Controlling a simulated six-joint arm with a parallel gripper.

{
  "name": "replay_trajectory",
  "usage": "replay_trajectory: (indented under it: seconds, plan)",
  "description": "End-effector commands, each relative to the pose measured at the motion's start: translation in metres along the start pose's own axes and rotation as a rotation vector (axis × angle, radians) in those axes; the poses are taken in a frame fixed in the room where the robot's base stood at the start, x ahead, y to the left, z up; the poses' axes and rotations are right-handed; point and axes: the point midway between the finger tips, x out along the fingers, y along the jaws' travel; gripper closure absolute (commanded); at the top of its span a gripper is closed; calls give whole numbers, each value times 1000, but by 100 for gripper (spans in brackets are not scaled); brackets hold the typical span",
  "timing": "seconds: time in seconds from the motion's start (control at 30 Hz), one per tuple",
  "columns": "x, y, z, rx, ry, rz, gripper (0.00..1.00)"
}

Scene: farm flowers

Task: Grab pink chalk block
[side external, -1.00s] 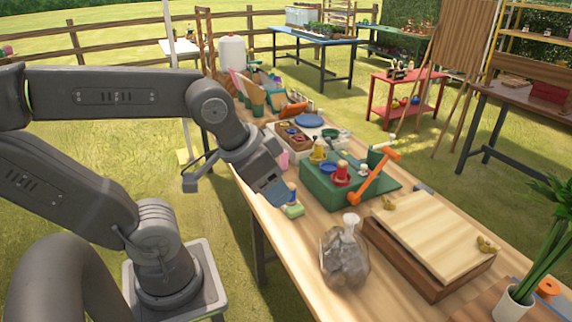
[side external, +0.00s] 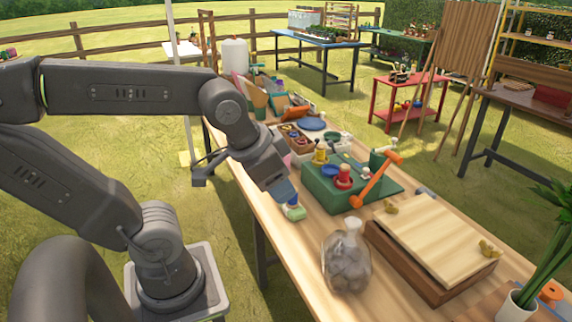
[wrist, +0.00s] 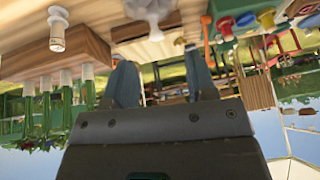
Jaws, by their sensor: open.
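My gripper (side external: 284,192) is open and points down over the near left edge of the wooden table (side external: 284,236). Its two blue-grey fingers stand apart with nothing between them, and the gap also shows in the wrist view (wrist: 162,82). A small pink patch (side external: 287,160) shows just behind my gripper in the side view. It may be the pink chalk block, but my wrist partly hides it and I cannot tell its shape. No pink block can be made out in the wrist view.
A small green and white bottle (side external: 294,211) stands close beside my fingertips. A green box (side external: 325,197) with an orange handle (side external: 372,185) is to the right. A clear jar (side external: 345,262) and a wooden board on a box (side external: 432,238) are nearer. Several craft items crowd the far end.

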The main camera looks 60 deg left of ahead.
Motion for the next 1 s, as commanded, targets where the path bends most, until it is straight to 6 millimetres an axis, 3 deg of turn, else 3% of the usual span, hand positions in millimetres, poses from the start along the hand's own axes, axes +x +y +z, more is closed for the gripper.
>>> replay_trajectory:
  seconds: [0.17,0.5,0.8,1.0]
  plan:
    - [29,-57,-36,208,-93,-211,48]
    - [107,-207,-98,780,-401,-557,48]
    - [196,-335,-112,1326,-726,-663,48]
    - [237,-382,-106,1565,-855,-658,48]
